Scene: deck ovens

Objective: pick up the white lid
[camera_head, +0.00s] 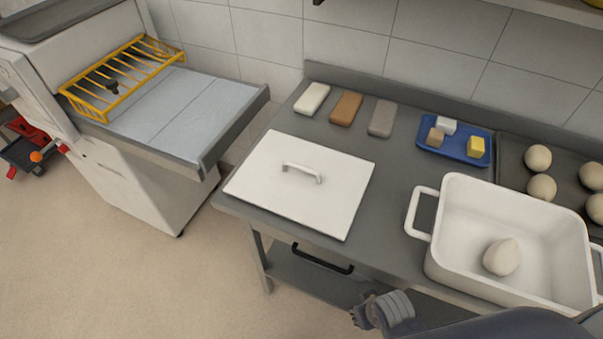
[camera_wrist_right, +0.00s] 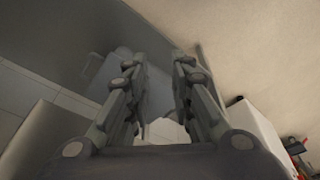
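The white lid (camera_head: 275,205) is a flat rectangular plate with a raised bar handle (camera_head: 302,172) on top. It lies flat on the left end of the grey counter in the head view. My right gripper (camera_head: 366,312) is low in the head view, in front of the counter's front edge, below and to the right of the lid and apart from it. In the right wrist view its two fingers (camera_wrist_right: 160,95) are spread with an empty gap between them. I cannot make out the lid in that view. My left gripper is not in view.
A white pot (camera_head: 445,255) with a dough ball (camera_head: 502,257) stands right of the lid. Behind are several bars, a blue tray (camera_head: 428,145) with small blocks, and a dark tray (camera_head: 512,165) of dough balls. A black handle (camera_head: 322,259) sits under the counter edge. A machine stands left.

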